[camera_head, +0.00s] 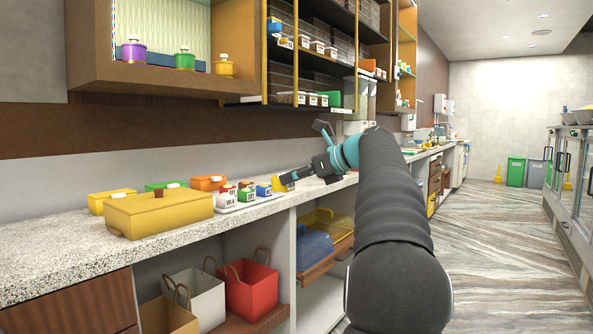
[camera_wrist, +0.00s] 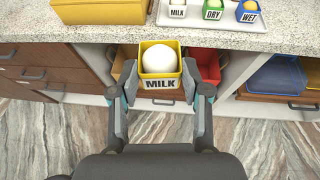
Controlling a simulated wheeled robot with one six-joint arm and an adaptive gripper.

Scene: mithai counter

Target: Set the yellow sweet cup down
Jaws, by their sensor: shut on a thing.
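The yellow sweet cup (camera_wrist: 160,76) has a MILK label and a round white sweet in it. It is upright between the fingers of my gripper (camera_wrist: 160,85), which is shut on it. In the wrist view the cup appears just in front of the counter's front edge, with drawers and shelves below. In the head view the yellow cup (camera_head: 279,184) shows at the tip of my gripper (camera_head: 286,180), right of the tray of cups; its underside is hidden. A white tray (camera_wrist: 203,23) holds small cups, including a white one marked MILK, a green DRY one and a blue WET one.
A large yellow box (camera_head: 158,212) stands on the speckled counter (camera_head: 60,245), left of the tray, with smaller yellow, green and orange boxes behind. Paper bags (camera_head: 250,288) and a blue bin (camera_head: 308,246) sit below the counter. Bare counter lies along its front edge.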

